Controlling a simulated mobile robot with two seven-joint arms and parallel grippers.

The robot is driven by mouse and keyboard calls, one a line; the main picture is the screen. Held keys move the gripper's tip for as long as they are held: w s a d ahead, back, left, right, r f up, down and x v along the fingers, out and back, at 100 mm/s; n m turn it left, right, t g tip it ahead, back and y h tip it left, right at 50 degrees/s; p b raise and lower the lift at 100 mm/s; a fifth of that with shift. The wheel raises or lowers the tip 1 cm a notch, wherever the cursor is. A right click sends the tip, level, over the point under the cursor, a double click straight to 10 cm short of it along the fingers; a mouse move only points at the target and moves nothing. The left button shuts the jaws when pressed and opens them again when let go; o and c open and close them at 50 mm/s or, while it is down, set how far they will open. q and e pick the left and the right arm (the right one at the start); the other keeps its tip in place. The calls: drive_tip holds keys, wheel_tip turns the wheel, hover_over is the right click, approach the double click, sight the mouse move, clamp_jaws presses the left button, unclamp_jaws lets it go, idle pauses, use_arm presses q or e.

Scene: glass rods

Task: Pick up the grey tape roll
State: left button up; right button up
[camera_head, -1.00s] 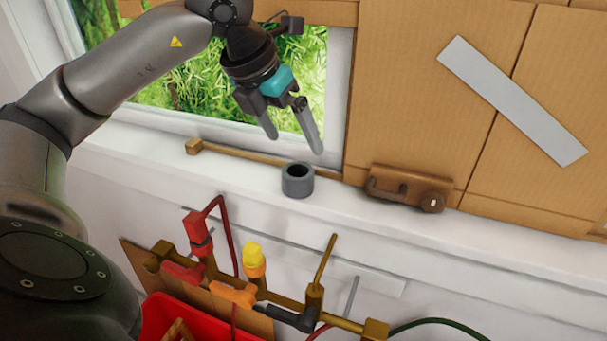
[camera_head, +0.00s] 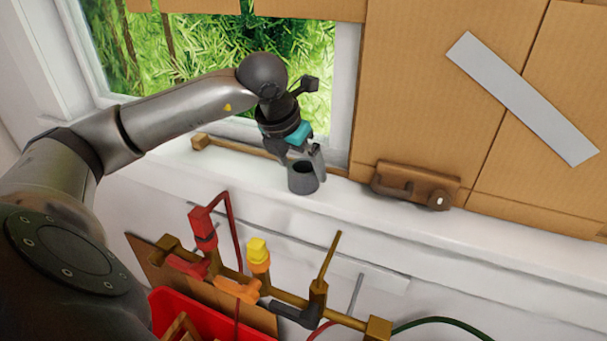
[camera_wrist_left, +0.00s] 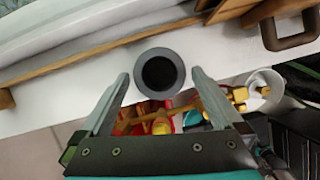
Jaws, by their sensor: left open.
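The grey tape roll (camera_head: 303,178) stands on the white window sill, its dark hole facing up. In the left wrist view the tape roll (camera_wrist_left: 160,73) shows as a grey ring just beyond and between the fingertips. My left gripper (camera_head: 306,160) is right above the roll in the head view, pointing down, and its fingers partly cover the roll's top. In the left wrist view my left gripper (camera_wrist_left: 160,80) is open, with a finger on either side and nothing held. I cannot tell whether the fingers touch the roll. My right gripper is not in view.
A wooden stick (camera_head: 235,147) lies behind the roll along the window. A brown latch (camera_head: 415,184) is to the right. Below the sill are brass pipes with red and yellow valves (camera_head: 258,256) and a red bin (camera_head: 170,305). The sill (camera_head: 360,200) is clear beside the roll.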

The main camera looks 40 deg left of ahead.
use_arm(q)
drive_tip(key=shift+x, duration=1.45)
drive_tip(key=c, duration=1.3)
drive_tip(key=shift+r, duration=0.1)
drive_tip(key=shift+r, duration=0.1)
